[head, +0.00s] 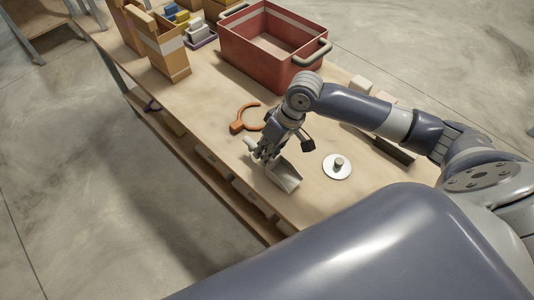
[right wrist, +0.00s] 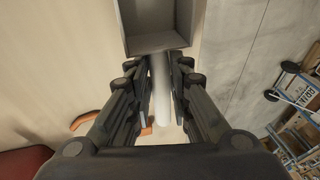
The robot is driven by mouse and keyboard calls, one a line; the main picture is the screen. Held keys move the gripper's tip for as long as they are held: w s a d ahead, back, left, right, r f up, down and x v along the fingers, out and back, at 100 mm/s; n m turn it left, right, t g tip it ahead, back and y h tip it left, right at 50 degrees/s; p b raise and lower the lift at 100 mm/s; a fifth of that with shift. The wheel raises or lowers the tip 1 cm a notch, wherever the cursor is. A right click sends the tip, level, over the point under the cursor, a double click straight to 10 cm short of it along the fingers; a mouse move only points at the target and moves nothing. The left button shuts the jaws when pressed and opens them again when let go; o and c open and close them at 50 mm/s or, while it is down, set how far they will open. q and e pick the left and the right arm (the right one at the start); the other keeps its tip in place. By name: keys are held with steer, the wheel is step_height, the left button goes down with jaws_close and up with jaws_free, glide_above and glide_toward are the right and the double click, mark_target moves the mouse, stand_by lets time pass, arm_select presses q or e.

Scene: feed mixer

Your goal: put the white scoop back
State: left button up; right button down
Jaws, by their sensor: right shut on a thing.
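The white scoop (head: 287,177) shows near the front edge of the wooden table in the head view, its open pan toward the lower right. My right gripper (head: 263,155) is shut on the scoop's handle. In the right wrist view the light handle (right wrist: 160,88) runs between the two dark fingers, and the grey-white pan (right wrist: 155,40) lies beyond the fingertips. Whether the pan touches the table or hangs just above it, I cannot tell. My left gripper is not in view.
A red crate (head: 234,46) stands at the back of the table (head: 205,95).

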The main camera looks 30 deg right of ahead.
steer(key=shift+f, duration=1.05)
steer(key=c, duration=1.5)
jaws_free()
steer(key=shift+f, duration=0.1)
steer(key=shift+o, duration=0.2)
steer(key=v, duration=1.2)
steer(key=shift+s, duration=0.1)
